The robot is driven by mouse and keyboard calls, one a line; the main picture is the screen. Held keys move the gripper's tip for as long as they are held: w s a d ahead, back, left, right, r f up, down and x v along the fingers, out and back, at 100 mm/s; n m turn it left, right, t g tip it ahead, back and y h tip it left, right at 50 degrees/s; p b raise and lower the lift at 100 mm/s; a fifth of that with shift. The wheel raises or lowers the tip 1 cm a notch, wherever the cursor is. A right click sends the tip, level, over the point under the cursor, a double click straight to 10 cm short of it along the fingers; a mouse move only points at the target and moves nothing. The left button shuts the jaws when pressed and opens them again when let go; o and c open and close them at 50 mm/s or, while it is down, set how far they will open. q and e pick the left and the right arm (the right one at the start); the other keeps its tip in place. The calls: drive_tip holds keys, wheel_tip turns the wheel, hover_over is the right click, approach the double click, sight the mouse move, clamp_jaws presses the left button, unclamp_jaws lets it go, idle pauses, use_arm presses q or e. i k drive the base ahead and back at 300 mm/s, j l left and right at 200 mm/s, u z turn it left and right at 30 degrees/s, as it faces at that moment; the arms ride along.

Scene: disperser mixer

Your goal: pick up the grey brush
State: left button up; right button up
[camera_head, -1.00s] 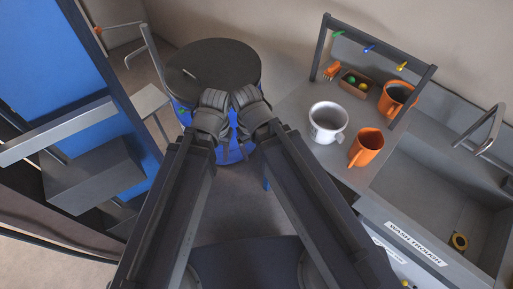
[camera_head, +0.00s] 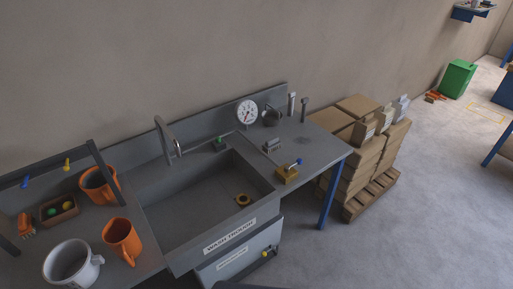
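A small grey item with a ridged or bristled side, which looks like the grey brush (camera_head: 272,147), lies on the grey counter (camera_head: 318,150) right of the sink. It is small here, so its details are hard to tell. A tan block with a blue knob (camera_head: 287,174) sits nearer the counter's front edge. Neither of my grippers is in view now.
The wash trough (camera_head: 190,205) has a tap (camera_head: 168,140) behind it. A white dial (camera_head: 247,113) stands at the back. Orange jugs (camera_head: 122,240) and a white pot (camera_head: 72,263) stand left. Stacked boxes (camera_head: 365,150) on a pallet adjoin the counter's right end.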

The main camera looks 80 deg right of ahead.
sight(270, 145)
drive_tip(key=z, duration=2.95)
